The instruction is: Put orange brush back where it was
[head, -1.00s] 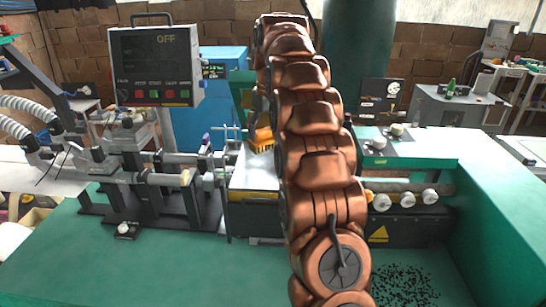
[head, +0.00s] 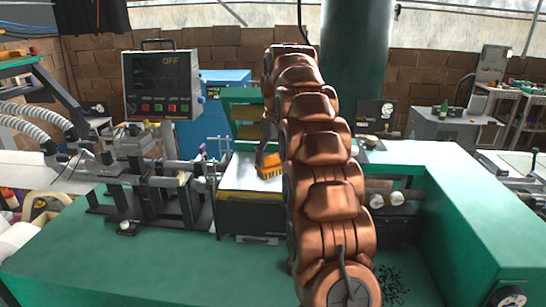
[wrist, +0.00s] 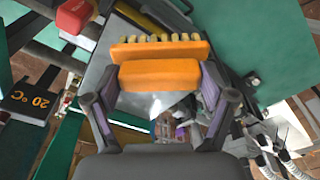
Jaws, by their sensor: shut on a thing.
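The orange brush (wrist: 160,73) with pale yellow bristle tufts is between the two fingers of my gripper (wrist: 158,88) in the wrist view. The fingers are shut on its orange handle block, and the bristles point away from the palm. In the head view the brush (head: 269,165) shows just left of my copper-coloured arm, over the light metal plate (head: 243,175) of the machine. My arm hides the gripper's right side there. I cannot tell whether the brush touches the plate.
A control panel (head: 160,83) reading OFF stands at the left of the machine. Metal rods and clamps (head: 170,182) lie left of the plate. The green table front (head: 150,255) is mostly clear, with dark chips (head: 392,285) at right. White rollers (head: 386,200) sit right of my arm.

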